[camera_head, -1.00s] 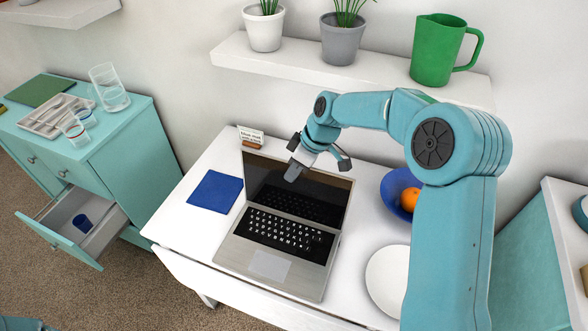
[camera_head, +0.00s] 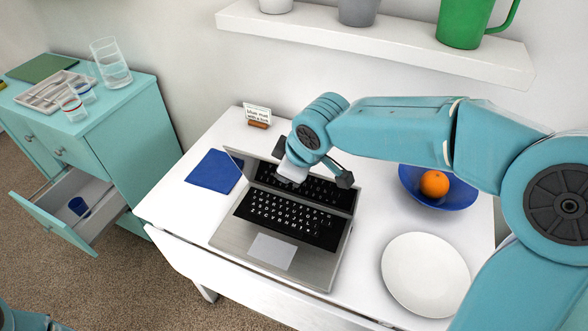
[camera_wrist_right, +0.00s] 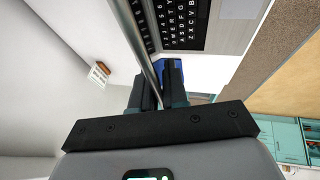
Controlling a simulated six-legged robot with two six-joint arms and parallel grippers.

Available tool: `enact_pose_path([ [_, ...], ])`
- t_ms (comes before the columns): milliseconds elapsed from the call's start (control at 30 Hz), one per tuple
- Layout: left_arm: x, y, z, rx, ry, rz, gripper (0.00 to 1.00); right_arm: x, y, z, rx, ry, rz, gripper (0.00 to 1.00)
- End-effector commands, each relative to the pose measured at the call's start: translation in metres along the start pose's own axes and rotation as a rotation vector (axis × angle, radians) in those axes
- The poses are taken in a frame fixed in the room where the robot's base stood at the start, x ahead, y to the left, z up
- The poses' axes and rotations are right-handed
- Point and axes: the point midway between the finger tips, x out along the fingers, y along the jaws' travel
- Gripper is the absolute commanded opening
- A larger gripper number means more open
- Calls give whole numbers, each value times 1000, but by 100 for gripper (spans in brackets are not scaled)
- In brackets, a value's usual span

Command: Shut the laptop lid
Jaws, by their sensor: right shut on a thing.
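The silver laptop (camera_head: 234,232) sits on the white table with its keyboard and touchpad showing. Its lid (camera_head: 338,194) is still raised and leans over the rear of the keyboard, the dark screen seen at a shallow angle. My right gripper (camera_head: 290,174) is at the top edge of the lid. In the right wrist view, the lid (camera_wrist_right: 138,32) shows edge-on as a thin strip running between the fingers of my right gripper (camera_wrist_right: 158,95), which are shut on it. My left gripper is not in view.
A blue napkin (camera_head: 213,171) lies left of the laptop. A sign (camera_head: 257,114) stands behind it. To the right are a white plate (camera_head: 425,275) and a blue bowl (camera_head: 455,198) holding an orange (camera_head: 434,184). A white shelf (camera_head: 375,40) is above.

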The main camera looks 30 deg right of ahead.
Motion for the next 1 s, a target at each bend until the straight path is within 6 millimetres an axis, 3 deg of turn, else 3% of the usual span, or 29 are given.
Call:
enact_pose_path([
  [33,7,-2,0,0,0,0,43,5,-10,1,5,-2,-12,0],
  [233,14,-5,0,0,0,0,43,6,-22,3,8,-8,-17,0],
  [767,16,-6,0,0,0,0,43,7,-28,4,10,-16,-21,0],
  [800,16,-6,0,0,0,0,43,7,-28,4,10,-16,-21,28],
  [1000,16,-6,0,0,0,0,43,6,-26,4,8,-11,-16,32],
])
